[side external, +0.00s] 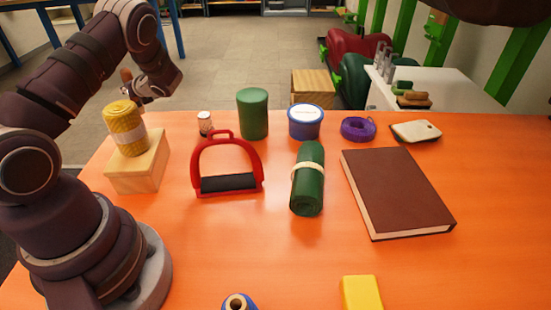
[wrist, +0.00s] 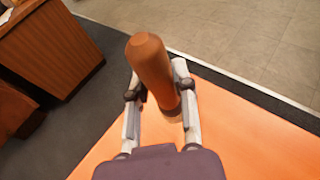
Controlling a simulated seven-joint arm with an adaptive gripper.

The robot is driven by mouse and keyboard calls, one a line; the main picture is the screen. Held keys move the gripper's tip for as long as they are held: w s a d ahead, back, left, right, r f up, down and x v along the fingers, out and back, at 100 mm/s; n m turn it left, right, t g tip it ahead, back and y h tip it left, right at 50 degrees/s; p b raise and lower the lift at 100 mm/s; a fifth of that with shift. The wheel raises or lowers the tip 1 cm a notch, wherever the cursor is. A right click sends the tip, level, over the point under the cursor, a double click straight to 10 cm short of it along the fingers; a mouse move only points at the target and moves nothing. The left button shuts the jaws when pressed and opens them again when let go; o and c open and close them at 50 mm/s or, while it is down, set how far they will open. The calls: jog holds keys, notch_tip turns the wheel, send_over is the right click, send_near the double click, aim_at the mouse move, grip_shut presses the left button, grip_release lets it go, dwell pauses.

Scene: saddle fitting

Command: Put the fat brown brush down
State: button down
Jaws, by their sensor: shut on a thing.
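The fat brown brush (wrist: 151,62) is between the fingers of my gripper (wrist: 158,80) in the wrist view. Its thick rounded end points away from me, and a paler part shows at its near end. My gripper is shut on it. I cannot tell whether the brush touches the table.
The yellow roll (side external: 124,130) stands on a wooden block (side external: 138,170) near my gripper. A red stirrup (side external: 228,160), small jar (side external: 205,123), green cylinder (side external: 252,113), blue tub (side external: 305,122), green roll (side external: 308,185) and brown book (side external: 397,192) stand to the right. The orange table's (side external: 210,250) front middle is mostly clear.

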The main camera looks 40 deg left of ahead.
aim_at(139, 105)
jog(key=shift+f, duration=2.4)
jog(key=shift+f, duration=0.1)
jog(key=c, duration=0.9)
grip_release()
jog(key=v, duration=1.2)
